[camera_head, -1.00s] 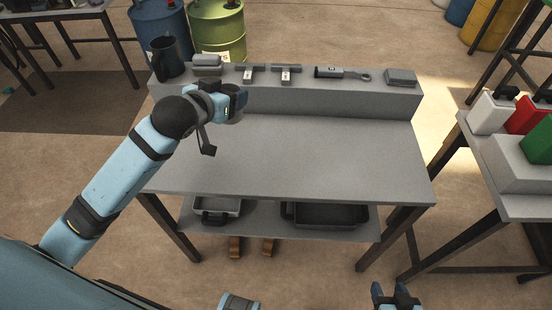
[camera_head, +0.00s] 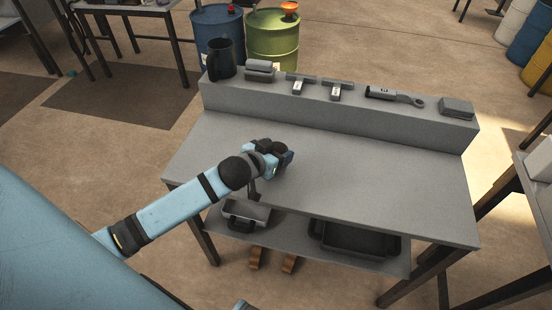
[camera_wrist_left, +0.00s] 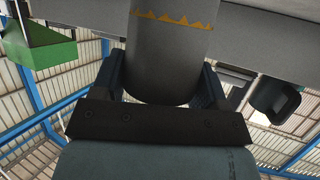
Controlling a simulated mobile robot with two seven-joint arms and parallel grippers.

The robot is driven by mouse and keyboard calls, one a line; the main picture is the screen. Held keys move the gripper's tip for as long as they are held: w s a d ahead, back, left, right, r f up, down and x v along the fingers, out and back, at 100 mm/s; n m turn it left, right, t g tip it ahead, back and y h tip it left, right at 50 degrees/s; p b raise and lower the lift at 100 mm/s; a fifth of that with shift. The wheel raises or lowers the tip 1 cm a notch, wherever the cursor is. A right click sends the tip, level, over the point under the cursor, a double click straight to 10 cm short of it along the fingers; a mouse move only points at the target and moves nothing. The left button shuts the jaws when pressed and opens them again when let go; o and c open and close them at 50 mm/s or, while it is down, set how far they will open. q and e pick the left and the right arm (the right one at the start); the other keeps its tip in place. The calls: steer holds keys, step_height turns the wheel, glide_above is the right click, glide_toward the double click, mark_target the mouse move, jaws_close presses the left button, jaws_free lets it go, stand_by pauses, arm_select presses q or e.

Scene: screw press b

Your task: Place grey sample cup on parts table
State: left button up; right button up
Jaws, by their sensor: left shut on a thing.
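The grey sample cup (camera_wrist_left: 172,50), a grey cylinder with an orange zigzag band, fills the upper middle of the left wrist view. My left gripper (camera_wrist_left: 165,85) is shut on it, with one dark finger on each side. In the head view my left gripper (camera_head: 286,160) is over the left middle part of the grey table (camera_head: 385,190). The gripper hides most or all of the cup there, and I cannot tell whether the cup touches the tabletop. Whether this is the parts table is not marked. My right gripper is out of view.
A raised ledge (camera_head: 330,113) along the table's back carries a black jug (camera_head: 221,60), a wrench (camera_head: 395,96) and several small grey parts. Trays (camera_head: 355,238) sit on the lower shelf. The tabletop right of my gripper is clear. Another table (camera_head: 520,215) stands at the right.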

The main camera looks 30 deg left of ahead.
arm_select(q)
step_height(320, 180, down, 3)
steer(key=shift+r, duration=0.1)
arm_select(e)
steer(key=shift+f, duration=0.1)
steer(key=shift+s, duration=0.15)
arm_select(q)
steer(key=o, duration=1)
steer(key=shift+c, duration=0.2)
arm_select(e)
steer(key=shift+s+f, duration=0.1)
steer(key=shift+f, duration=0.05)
